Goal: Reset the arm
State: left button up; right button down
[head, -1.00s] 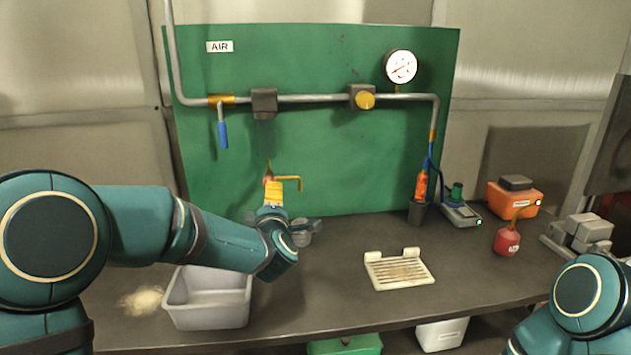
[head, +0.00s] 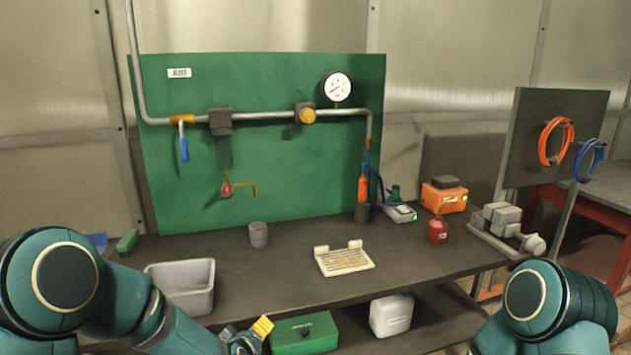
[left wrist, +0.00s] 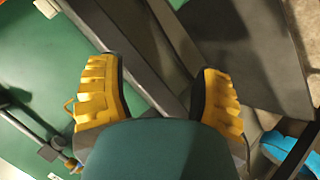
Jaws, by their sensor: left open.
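My left arm comes in low at the left in the head view. Its gripper (head: 254,331) is at the bottom of the picture, in front of the bench's front edge and apart from the green panel. In the left wrist view the two yellow finger pads of the gripper (left wrist: 159,97) stand wide apart with nothing between them. My right arm shows only its upper links (head: 545,300) at the lower right; its gripper is out of view.
The grey bin (head: 183,288) stands near the left arm. A green box (head: 303,334) and a white canister (head: 391,316) are below the bench top (head: 290,282). A cup (head: 258,235), a slotted tray (head: 344,260) and a red oil can (head: 437,230) stand on the bench.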

pick_arm(q)
jog(key=s+d+f+m+g+h, duration=0.1)
jog(key=s+f+m+g, duration=0.3)
jog(key=s+f, duration=0.4)
jog(key=s+d+f+m+g+h, duration=0.2)
jog(key=s+f, duration=0.7)
jog(key=s, duration=0.7)
jog(key=d+m+g, duration=0.1)
jog(key=m+g, duration=0.1)
jog(key=g, duration=0.1)
jog(key=shift+s+d, duration=0.2)
jog(key=shift+s, duration=0.05)
